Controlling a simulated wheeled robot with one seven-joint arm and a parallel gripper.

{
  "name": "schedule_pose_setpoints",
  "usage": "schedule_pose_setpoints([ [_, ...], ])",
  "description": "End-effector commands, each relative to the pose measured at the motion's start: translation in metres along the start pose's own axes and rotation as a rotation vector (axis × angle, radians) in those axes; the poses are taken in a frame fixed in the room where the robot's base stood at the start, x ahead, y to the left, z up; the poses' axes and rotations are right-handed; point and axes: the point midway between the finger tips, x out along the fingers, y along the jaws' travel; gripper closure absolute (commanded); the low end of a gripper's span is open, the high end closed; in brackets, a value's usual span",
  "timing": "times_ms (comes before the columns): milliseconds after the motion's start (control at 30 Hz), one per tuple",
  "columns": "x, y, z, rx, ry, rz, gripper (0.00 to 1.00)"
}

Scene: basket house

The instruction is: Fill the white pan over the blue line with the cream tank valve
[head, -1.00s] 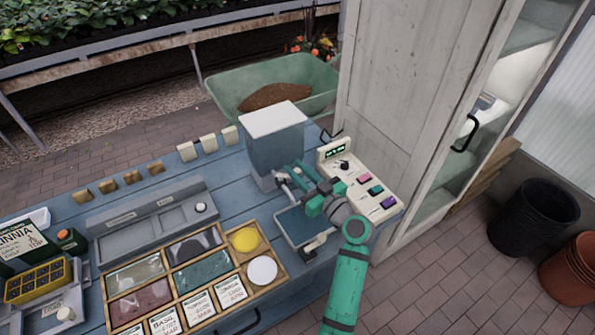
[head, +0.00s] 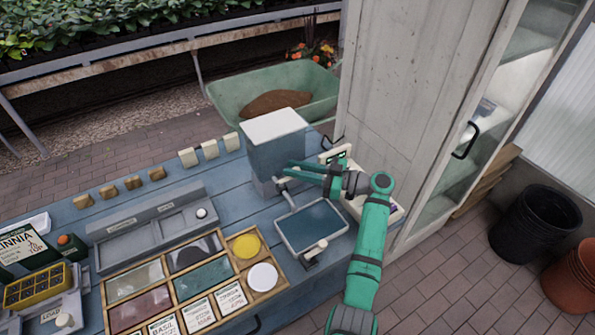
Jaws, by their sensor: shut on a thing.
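The tank (head: 272,158) is a grey box with a white lid, standing at the back of the blue bench. The white pan (head: 346,226) sits in front of it, with a pale rim and a dark blue-grey inside. Its blue line cannot be made out, nor can the water level. A pale spout (head: 287,196) runs from the tank's foot toward the pan. My green gripper (head: 288,171) is at the tank's lower right front, above the spout, shut on the cream tank valve, which its fingers mostly hide. A separate cream handle (head: 317,250) is at the pan's front edge.
A cream control panel (head: 338,155) is partly behind my arm at the right. A wooden seed tray (head: 238,309) with several compartments lies left of the pan. A grey tray (head: 140,246) lies behind it. A pale cabinet (head: 415,90) borders the bench's right end.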

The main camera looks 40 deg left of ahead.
Motion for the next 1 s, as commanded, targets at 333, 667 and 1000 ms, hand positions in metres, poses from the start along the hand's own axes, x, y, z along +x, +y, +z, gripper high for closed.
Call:
schedule_pose_setpoints([
  [333,0.0012,0.0024,0.0001,0.0,0.0,-0.049,1.0],
  [667,0.0015,0.0024,0.0004,0.0,-0.001,-0.049,1.0],
  [1000,0.0017,0.0021,0.0005,0.001,-0.001,-0.05,0.63],
])
